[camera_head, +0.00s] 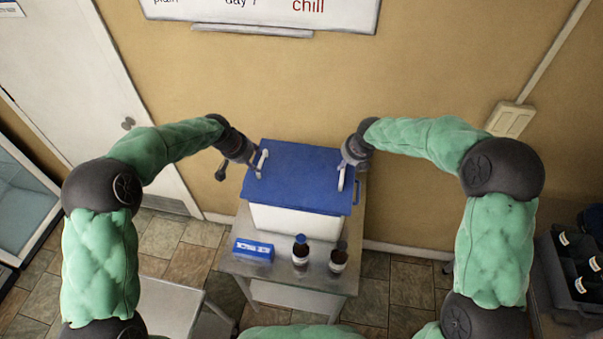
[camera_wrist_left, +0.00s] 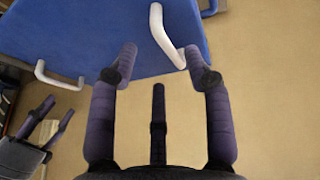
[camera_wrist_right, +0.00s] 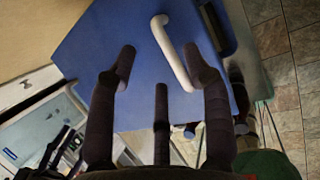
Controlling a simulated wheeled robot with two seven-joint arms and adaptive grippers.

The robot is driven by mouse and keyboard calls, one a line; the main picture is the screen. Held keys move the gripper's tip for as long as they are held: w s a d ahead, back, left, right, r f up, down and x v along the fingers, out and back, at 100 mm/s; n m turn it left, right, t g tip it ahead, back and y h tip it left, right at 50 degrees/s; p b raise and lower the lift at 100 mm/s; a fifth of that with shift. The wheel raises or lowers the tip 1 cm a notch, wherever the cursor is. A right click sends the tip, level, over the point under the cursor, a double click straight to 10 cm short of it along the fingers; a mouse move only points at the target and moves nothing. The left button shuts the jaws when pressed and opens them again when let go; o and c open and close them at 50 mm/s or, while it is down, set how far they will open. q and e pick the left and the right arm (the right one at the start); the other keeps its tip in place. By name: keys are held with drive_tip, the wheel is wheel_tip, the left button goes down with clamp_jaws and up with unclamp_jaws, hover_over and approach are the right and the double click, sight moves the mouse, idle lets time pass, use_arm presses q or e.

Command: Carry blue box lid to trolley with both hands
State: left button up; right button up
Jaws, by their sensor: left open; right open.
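The blue lid (camera_head: 305,172) lies flat on a white box (camera_head: 295,222), with a white handle near each side. My left gripper (camera_head: 256,164) is open at the left handle (camera_head: 262,160). In the left wrist view its fingers (camera_wrist_left: 161,58) are spread below the white handle (camera_wrist_left: 166,38), one fingertip close to the handle's end. My right gripper (camera_head: 347,166) is open at the right handle (camera_head: 341,177). In the right wrist view the handle (camera_wrist_right: 170,52) lies between its spread fingertips (camera_wrist_right: 160,55). Contact cannot be told.
The box stands on a small metal table (camera_head: 285,287). A blue and white ice pack box (camera_head: 253,250) and two dark bottles (camera_head: 300,250) stand in front of it. Another grey surface (camera_head: 165,305) is at lower left. A crate of bottles (camera_head: 575,282) is at right. The wall is close behind.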

sight(260, 166)
use_arm(q)
drive_tip(key=x, duration=0.7)
drive_tip(key=shift+f, duration=0.15)
use_arm(e)
drive_tip(key=x, duration=0.7)
drive_tip(key=shift+w+f, duration=0.1)
drive_tip(key=shift+w, duration=0.05)
use_arm(q)
drive_tip(key=shift+c, duration=0.3)
use_arm(e)
drive_tip(key=shift+c, duration=0.3)
use_arm(q)
clamp_jaws()
use_arm(e)
clamp_jaws()
